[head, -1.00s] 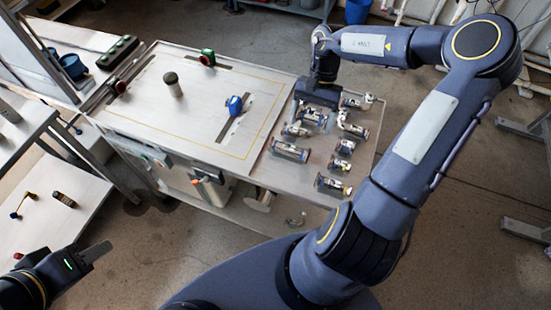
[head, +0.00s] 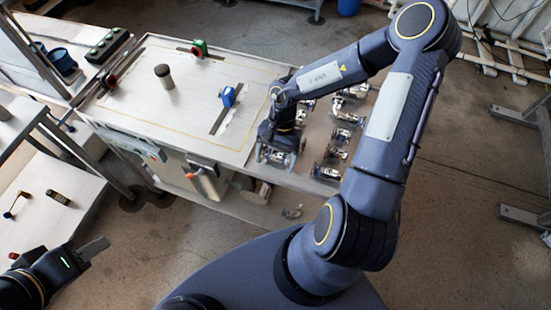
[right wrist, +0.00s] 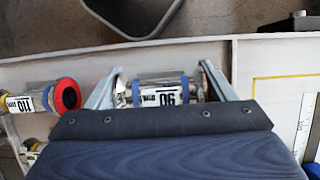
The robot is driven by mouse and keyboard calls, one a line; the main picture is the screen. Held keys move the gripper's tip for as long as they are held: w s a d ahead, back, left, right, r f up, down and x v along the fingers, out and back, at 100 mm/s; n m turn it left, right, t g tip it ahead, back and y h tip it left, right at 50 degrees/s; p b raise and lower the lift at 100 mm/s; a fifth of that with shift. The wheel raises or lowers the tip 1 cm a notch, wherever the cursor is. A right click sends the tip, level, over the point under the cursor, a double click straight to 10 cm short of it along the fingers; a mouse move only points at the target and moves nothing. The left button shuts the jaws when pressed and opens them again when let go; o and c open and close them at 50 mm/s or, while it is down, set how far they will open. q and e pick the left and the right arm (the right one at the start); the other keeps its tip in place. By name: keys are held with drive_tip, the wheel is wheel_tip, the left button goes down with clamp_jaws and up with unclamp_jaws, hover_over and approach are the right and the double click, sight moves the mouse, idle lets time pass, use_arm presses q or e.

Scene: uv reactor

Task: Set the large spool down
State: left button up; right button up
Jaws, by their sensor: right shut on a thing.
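The large spool (right wrist: 160,92), a clear cylinder with silvery ends, blue bands and a white "06" label, lies crosswise between the fingers of my right gripper (right wrist: 161,74). My right gripper is shut on it, with a finger at each end. In the head view my right gripper (head: 281,152) points down at the front left of the tray section; the spool there is mostly hidden by it. I cannot tell whether the spool touches the surface. My left gripper (head: 92,254) is at the lower left, away from the table; its finger gap is not clear.

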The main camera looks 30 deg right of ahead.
drive_tip(key=shift+f, duration=0.2)
drive_tip(key=o, duration=1.2)
drive_tip(key=shift+f, duration=0.1)
drive_tip(key=shift+c, duration=0.2)
